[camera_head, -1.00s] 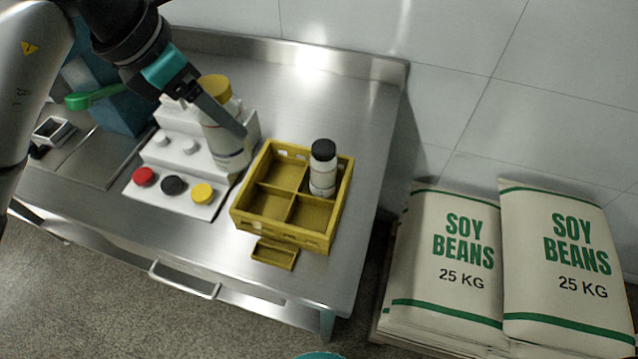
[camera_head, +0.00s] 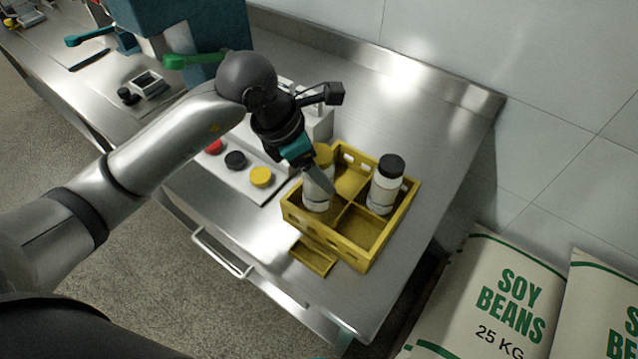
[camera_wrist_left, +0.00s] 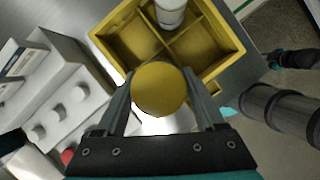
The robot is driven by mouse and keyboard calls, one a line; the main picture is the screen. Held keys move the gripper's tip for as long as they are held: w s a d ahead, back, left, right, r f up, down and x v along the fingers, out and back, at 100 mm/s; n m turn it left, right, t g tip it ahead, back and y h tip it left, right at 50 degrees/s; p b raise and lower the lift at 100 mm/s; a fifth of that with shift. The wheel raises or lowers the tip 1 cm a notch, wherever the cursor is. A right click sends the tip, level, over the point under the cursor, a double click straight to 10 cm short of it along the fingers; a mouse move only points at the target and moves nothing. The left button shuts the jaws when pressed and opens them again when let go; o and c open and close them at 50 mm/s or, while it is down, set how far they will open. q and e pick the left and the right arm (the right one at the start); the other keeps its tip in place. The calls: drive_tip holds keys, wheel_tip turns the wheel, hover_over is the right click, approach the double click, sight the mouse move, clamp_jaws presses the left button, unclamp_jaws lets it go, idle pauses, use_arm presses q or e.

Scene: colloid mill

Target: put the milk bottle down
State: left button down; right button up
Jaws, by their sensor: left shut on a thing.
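The milk bottle (camera_head: 315,193) is white with a yellow cap and stands about upright. My left gripper (camera_head: 319,177) is shut around its upper part. The bottle is at the left compartment of the yellow crate (camera_head: 360,259), with its lower part behind the near wall. I cannot tell whether its base touches the crate floor. In the left wrist view the yellow cap (camera_wrist_left: 160,90) sits between the fingers and hides that compartment. A black-and-teal part, apparently my right gripper (camera_wrist_left: 289,59), shows small at that view's right edge; its jaws are unclear.
A black-capped bottle (camera_head: 385,187) stands in the crate's right compartment; the other two compartments are empty. A white panel with red, black and yellow buttons (camera_head: 261,177) lies left of the crate. Soy bean sacks (camera_head: 490,300) are at lower right. Bare steel table lies behind the crate.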

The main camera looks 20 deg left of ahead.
use_arm(q)
drive_tip(key=shift+f, duration=2.25)
drive_tip(key=shift+b, duration=0.3)
drive_tip(key=shift+f, duration=0.2)
unclamp_jaws()
drive_tip(key=shift+r, duration=0.1)
drive_tip(key=shift+r, duration=0.25)
drive_tip(key=p+v, duration=0.1)
drive_tip(key=v, duration=1)
drive_tip(key=shift+a+r, duration=0.2)
drive_tip(key=shift+r, duration=0.05)
